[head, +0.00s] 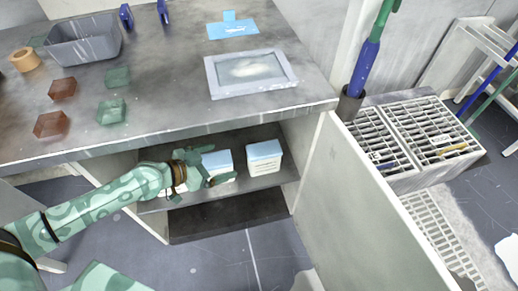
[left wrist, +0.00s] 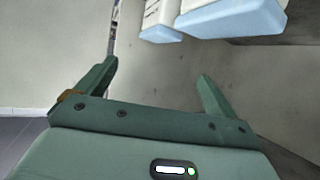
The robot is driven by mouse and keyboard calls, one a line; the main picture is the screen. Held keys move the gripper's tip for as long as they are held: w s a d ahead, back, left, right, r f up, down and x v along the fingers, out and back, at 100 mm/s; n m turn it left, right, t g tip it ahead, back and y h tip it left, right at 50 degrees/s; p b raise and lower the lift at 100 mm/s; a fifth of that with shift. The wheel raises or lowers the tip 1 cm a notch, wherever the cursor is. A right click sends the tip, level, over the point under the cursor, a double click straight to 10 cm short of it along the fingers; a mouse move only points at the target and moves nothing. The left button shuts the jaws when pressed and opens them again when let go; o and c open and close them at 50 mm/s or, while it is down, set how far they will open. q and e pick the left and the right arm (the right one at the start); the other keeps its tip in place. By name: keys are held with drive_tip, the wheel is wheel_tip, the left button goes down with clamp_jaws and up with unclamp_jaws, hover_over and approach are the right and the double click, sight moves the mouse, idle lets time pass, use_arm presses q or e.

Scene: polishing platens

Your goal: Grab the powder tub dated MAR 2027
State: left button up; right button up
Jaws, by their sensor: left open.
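White powder tubs with light blue lids stand on the shelf under the bench. One tub (head: 265,158) stands clear at the right, with small print on its front too small to read. Another tub (head: 217,160) is partly hidden behind my left gripper (head: 205,168). A white patch at the gripper's lower left may be a further tub. In the left wrist view my left gripper (left wrist: 157,88) is open and empty. Two tubs, one at the right (left wrist: 232,18) and one at the left (left wrist: 160,22), show beyond the fingers, cut by the top edge. No date is readable. My right gripper is not in view.
The bench top (head: 165,110) overhangs the shelf (head: 262,181). A cabinet door or panel (head: 375,215) bounds the right side. On the bench are a grey bin (head: 85,42), a framed tray (head: 250,72) and red and green blocks. A slotted rack (head: 415,140) stands at right.

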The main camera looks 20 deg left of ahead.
use_arm(q)
drive_tip(key=b, duration=0.3)
approach(260, 151)
drive_tip(key=x, duration=0.4)
drive_tip(key=b+x, duration=0.1)
drive_tip(key=x, duration=0.4)
drive_tip(key=shift+a+b, duration=0.1)
drive_tip(key=shift+b, duration=0.3)
drive_tip(key=shift+w, duration=0.2)
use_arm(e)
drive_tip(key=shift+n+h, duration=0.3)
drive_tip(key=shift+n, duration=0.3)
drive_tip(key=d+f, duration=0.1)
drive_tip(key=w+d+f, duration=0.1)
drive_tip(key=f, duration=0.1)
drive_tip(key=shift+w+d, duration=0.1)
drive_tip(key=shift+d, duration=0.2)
use_arm(q)
clamp_jaws()
